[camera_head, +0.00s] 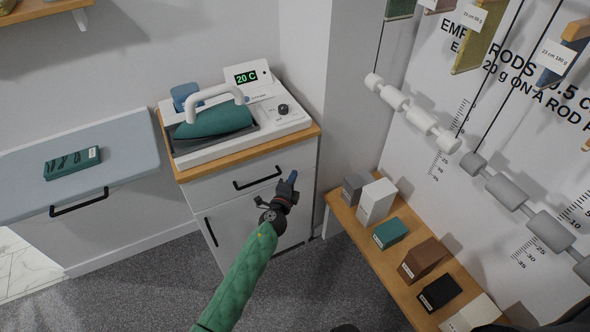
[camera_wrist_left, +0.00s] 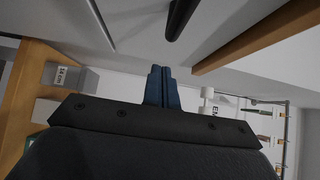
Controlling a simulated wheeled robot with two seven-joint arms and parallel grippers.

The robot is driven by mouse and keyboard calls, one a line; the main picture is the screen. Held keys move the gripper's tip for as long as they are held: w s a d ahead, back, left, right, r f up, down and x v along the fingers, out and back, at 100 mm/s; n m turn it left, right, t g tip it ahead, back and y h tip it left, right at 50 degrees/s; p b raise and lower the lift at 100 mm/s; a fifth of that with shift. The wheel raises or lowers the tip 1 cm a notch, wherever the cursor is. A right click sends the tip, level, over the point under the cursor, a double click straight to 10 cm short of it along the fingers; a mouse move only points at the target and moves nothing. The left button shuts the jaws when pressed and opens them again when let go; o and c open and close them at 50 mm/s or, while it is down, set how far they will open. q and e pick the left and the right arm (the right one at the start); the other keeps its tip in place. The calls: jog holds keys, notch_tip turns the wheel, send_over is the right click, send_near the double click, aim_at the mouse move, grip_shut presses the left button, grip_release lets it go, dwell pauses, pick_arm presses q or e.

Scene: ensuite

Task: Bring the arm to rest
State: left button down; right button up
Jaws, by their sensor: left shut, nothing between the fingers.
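My right gripper does not show in either view.
A low wooden bench (camera_head: 344,212) on the right holds several blocks. Rods hang above it. A grey-blue board (camera_head: 125,160) is at left. Carpet is clear below.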

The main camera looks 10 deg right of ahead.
pick_arm(q)
jog(key=s+a+f+n+g+y, duration=0.35)
jog(key=s+a+f+n, duration=0.35)
jog(key=s+a+f, duration=0.4)
jog(key=s+a+f+n+g+y, duration=0.2)
jog(key=s+a+f+n+y, duration=0.45)
jog(key=f, duration=0.65)
jog(key=s+a+f+n+g+h, duration=0.1)
jog(key=s+a+f+n+g, duration=0.1)
jog(key=s, duration=0.8)
jog(key=s+a+f+n+g, duration=0.3)
jog(key=s+a+f+g, duration=0.1)
jog(key=s, duration=0.6)
jog(key=s+a+f+n+g+h, duration=0.1)
jog(key=s+a+f+n+g, duration=0.2)
jog(key=s, duration=0.6)
notch_tip(320, 180, down, 4)
jog(key=shift+s+a+r+h, duration=0.15)
jog(key=shift+s+a+h, duration=0.2)
jog(key=shift+a, duration=0.6)
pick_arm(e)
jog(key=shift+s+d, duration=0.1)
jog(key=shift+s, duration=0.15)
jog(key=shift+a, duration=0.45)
pick_arm(q)
jog(key=shift+w, duration=0.1)
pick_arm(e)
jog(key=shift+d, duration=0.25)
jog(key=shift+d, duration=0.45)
